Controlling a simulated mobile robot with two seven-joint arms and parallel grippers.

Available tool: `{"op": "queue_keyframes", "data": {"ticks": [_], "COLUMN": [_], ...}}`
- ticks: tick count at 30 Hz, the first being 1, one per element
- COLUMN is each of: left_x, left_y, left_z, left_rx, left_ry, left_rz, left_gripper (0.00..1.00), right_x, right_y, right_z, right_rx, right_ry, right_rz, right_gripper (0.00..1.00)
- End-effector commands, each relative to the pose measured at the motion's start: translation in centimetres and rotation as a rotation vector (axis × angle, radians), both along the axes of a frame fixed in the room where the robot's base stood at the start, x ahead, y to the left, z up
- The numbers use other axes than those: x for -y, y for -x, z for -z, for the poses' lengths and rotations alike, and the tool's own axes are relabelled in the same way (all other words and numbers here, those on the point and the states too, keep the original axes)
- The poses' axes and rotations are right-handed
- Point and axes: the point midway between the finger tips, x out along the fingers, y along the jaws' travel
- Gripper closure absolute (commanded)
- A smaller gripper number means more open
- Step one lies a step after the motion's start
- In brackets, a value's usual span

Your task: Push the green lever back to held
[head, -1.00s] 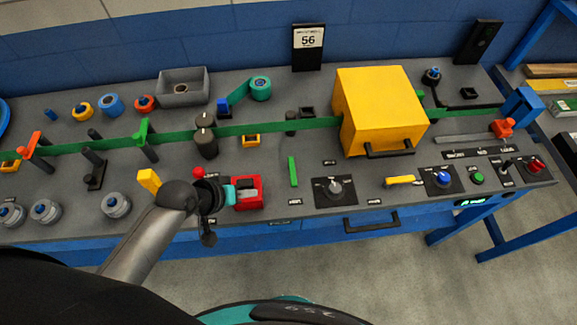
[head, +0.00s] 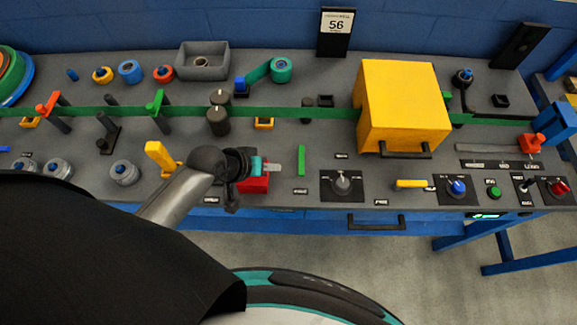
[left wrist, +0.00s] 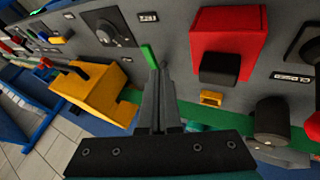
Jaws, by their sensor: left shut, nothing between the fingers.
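The green lever (head: 302,160) is a slim green bar on the grey panel, right of a red block (head: 252,184). In the left wrist view the lever (left wrist: 149,56) shows as a short green piece just beyond my fingertips. My left gripper (head: 274,167) is shut and empty, reaching over the red block, its tips pointing right toward the lever. In the left wrist view the closed fingers (left wrist: 155,80) come close to the lever; I cannot tell whether they touch it. My right gripper is not in view.
A black dial plate (head: 342,187) lies right of the lever. A large yellow box (head: 403,100) with a black handle stands over the green belt (head: 285,114) behind. A yellow upright piece (head: 160,156) stands left of my gripper. The panel between lever and dial is clear.

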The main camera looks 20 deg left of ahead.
Motion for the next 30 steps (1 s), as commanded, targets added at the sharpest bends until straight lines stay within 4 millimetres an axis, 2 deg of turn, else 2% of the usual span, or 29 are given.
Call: {"op": "queue_keyframes", "data": {"ticks": [9, 15, 21, 30], "left_x": [1.8, 2.6, 2.9, 3.0], "left_y": [-2.6, -3.7, -4.1, -4.1], "left_z": [4.2, 5.9, 6.6, 6.6], "left_rx": [0.0, 0.001, 0.002, 0.001], "left_ry": [0.002, 0.001, 0.0, -0.001], "left_rz": [-0.002, -0.001, 0.001, 0.0], "left_gripper": [1.0, 1.0, 1.0, 1.0], "right_x": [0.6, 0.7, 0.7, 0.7], "right_y": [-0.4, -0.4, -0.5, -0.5], "right_z": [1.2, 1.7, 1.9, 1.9], "right_rx": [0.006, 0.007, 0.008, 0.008], "right_ry": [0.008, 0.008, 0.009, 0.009], "right_rz": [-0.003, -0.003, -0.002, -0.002], "right_gripper": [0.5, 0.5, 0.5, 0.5]}}
